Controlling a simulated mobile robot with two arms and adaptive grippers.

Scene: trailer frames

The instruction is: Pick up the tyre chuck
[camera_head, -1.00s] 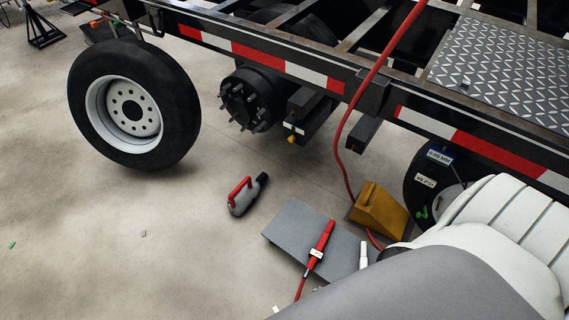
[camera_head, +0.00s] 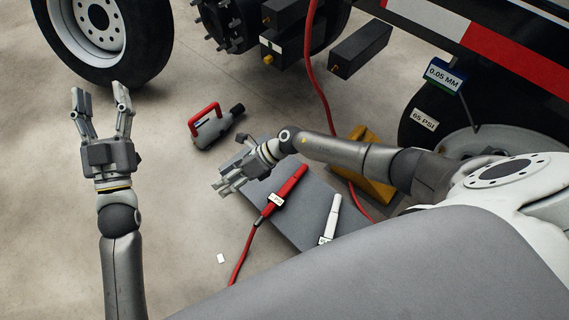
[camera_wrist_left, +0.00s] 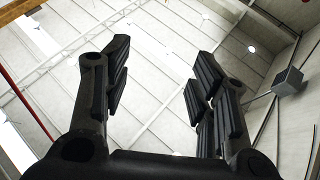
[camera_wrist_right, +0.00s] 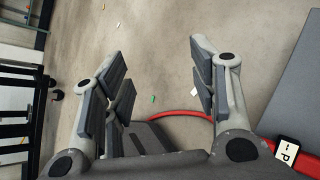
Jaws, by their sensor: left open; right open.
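The tyre chuck appears to be the red wand-like tool (camera_head: 290,185) with a small label and a red hose. It lies on a grey board (camera_head: 312,203) on the floor. My right gripper (camera_head: 233,163) is open and empty, above the board's left end, up and left of the red tool and apart from it. In the right wrist view, the tool's label (camera_wrist_right: 287,151) shows at the right edge and the red hose (camera_wrist_right: 185,114) runs behind the open fingers (camera_wrist_right: 155,60).
A white pen-like tool (camera_head: 332,215) lies on the board's right part. A yellow chock (camera_head: 362,185) is partly hidden behind my right arm. A grey tool with a red handle (camera_head: 212,125) stands on the floor.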

